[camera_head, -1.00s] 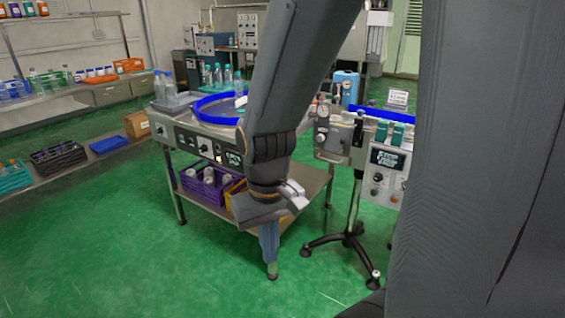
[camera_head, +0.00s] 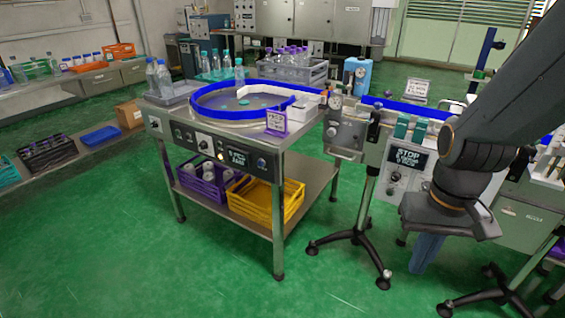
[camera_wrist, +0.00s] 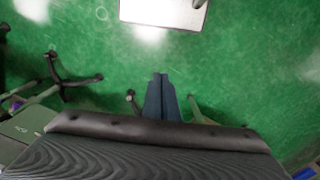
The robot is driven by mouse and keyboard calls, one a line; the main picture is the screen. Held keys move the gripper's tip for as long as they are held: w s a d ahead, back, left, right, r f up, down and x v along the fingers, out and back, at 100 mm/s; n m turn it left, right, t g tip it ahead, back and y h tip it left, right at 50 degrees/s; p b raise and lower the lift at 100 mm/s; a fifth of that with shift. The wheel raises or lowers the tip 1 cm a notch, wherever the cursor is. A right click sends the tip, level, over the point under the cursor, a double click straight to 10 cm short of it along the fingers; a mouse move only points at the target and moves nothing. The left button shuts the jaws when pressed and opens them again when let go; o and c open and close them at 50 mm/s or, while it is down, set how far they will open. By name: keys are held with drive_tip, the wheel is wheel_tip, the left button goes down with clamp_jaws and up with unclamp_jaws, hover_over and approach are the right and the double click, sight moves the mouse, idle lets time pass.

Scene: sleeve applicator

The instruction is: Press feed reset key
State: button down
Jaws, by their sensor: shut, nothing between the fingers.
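My gripper (camera_head: 422,262) hangs pointing down at the right in the head view, in front of the machine stands and above the green floor. Its fingers are shut and empty, and they show side by side in the wrist view (camera_wrist: 160,82). A control panel (camera_head: 398,183) with a dark display reading "STOP" and small knobs is left of my arm, partly hidden by it. The rotary feed table (camera_head: 281,160) has a front panel with knobs, a small display (camera_head: 237,157) and a blue button (camera_head: 261,163). I cannot tell which control is the feed reset key.
A yellow crate (camera_head: 250,205) and a purple crate (camera_head: 203,180) sit on the feed table's lower shelf. Black tripod feet (camera_head: 353,236) spread over the floor below the stands. The green floor (camera_head: 150,265) at front left is clear. A pale panel (camera_wrist: 162,13) shows at the wrist view's top.

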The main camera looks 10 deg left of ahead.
drive_tip(key=m+t+y+b, duration=0.3)
drive_tip(key=t+y+b, duration=0.3)
drive_tip(key=t, duration=0.9)
approach(261, 163)
drive_tip(key=s+a+f, duration=0.2)
drive_tip(key=s+a, duration=0.2)
drive_tip(key=a, duration=0.4)
drive_tip(key=shift+w+a, duration=0.1)
drive_tip(key=shift+w, duration=0.05)
drive_tip(key=w+d+b, duration=0.3)
drive_tip(key=w, duration=0.5)
drive_tip(key=shift+d, duration=0.2)
drive_tip(key=shift+w, duration=0.25)
